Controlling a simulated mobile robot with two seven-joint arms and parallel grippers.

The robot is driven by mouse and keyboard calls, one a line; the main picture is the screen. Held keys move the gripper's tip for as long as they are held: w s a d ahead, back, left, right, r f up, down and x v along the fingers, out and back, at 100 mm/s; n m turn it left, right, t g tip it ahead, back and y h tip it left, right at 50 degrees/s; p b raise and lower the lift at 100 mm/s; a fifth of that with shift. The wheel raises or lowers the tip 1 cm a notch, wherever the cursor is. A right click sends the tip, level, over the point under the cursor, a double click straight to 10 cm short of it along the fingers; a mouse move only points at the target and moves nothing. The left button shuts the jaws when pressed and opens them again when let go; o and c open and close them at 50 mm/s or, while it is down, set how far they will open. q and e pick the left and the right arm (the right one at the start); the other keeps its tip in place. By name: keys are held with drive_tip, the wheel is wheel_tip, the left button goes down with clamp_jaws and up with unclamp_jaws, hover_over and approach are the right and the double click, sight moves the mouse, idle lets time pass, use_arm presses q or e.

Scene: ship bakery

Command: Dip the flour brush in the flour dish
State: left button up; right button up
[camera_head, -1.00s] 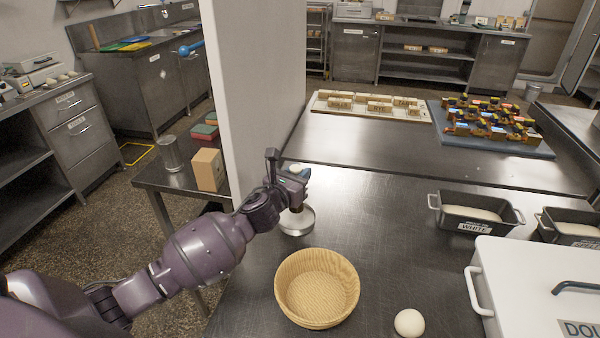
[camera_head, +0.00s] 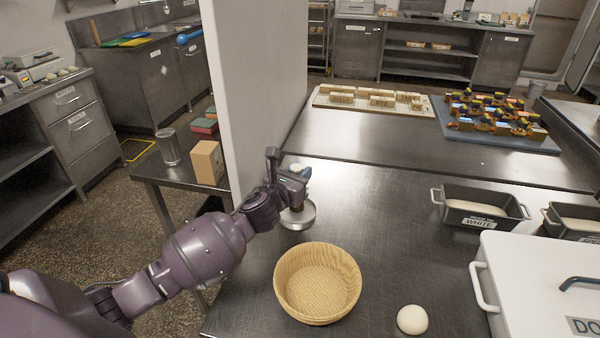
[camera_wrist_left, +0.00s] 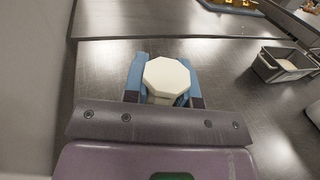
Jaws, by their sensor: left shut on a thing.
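My left gripper (camera_head: 298,178) is over the flour dish (camera_head: 298,216), a round metal dish on the steel table beside the white wall panel. The gripper is shut on the flour brush, whose pale top (camera_head: 296,168) shows between the fingers. In the left wrist view the brush's cream eight-sided end (camera_wrist_left: 167,77) sits between the two blue fingers (camera_wrist_left: 165,84). The brush's lower end and the inside of the dish are mostly hidden by the gripper, so I cannot tell whether the bristles touch the flour. My right gripper is out of view.
A wicker basket (camera_head: 318,284) stands just in front of the dish. A dough ball (camera_head: 412,320), a loaf tin marked WHITE (camera_head: 482,222) and a white lidded box (camera_head: 535,275) are to the right. The table's middle is clear.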

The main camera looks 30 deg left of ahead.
use_arm(q)
drive_tip(key=shift+f, duration=0.25)
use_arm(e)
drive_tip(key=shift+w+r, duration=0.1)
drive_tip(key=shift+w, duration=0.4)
use_arm(q)
drive_tip(key=shift+f, duration=0.1)
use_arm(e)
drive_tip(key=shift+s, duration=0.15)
use_arm(q)
drive_tip(key=shift+f+b, duration=0.15)
drive_tip(key=shift+b, duration=0.2)
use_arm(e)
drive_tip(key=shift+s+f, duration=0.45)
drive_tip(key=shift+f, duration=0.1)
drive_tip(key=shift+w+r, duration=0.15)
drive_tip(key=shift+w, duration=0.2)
